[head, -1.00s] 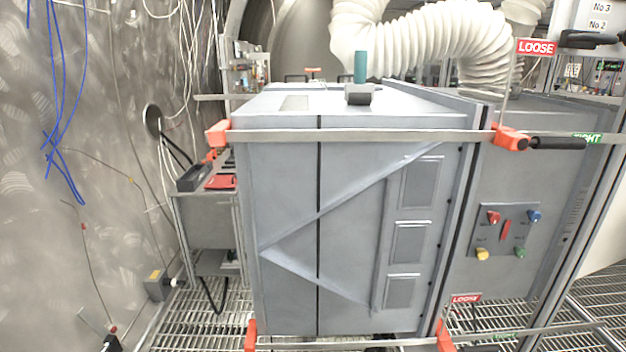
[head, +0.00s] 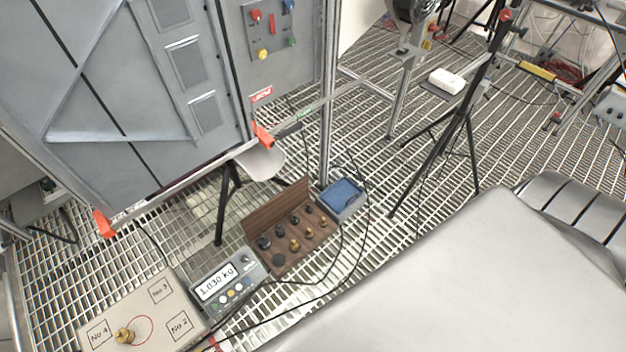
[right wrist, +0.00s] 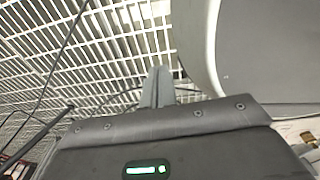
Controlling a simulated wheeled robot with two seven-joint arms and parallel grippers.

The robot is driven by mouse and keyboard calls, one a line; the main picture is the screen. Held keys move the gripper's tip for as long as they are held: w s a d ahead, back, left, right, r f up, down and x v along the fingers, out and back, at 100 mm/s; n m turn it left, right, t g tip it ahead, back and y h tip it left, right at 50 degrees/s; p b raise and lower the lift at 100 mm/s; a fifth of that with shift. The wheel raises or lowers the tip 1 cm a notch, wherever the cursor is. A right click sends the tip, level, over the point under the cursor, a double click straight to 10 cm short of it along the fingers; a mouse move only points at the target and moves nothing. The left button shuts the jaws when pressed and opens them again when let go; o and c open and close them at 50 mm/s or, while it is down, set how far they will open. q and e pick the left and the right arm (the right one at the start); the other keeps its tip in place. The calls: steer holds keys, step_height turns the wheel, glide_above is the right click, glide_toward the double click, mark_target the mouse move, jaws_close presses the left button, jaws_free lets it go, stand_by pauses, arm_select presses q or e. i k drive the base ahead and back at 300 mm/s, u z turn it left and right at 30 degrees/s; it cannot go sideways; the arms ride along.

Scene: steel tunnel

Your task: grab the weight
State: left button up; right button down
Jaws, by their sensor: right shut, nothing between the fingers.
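A brass weight (head: 124,336) stands on a pale platform (head: 180,294) marked No 2, No 3 and No 4, at the left edge of a red circle. An open wooden box (head: 318,240) holds several dark and brass weights (head: 295,244). A scale display (head: 217,282) between them reads 1.030 kg. In the right wrist view my right gripper (right wrist: 157,78) has its fingers together, with nothing between them, above the floor grating. It is not in the head view. My left gripper is in no view.
A grey cabinet (head: 110,110) with orange-cornered rails fills the upper left. A blue box (head: 342,197) lies beside the wooden box. A black tripod (head: 455,120) stands on the grating, and dark cables run around the box and display. Bare grating lies right of the blue box.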

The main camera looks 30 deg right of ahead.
mark_target(295, 245)
steer(key=z, duration=0.4)
steer(key=k, duration=0.45)
steer(key=z, duration=2.05)
steer(key=i, duration=2.85)
steer(key=u, duration=2.7)
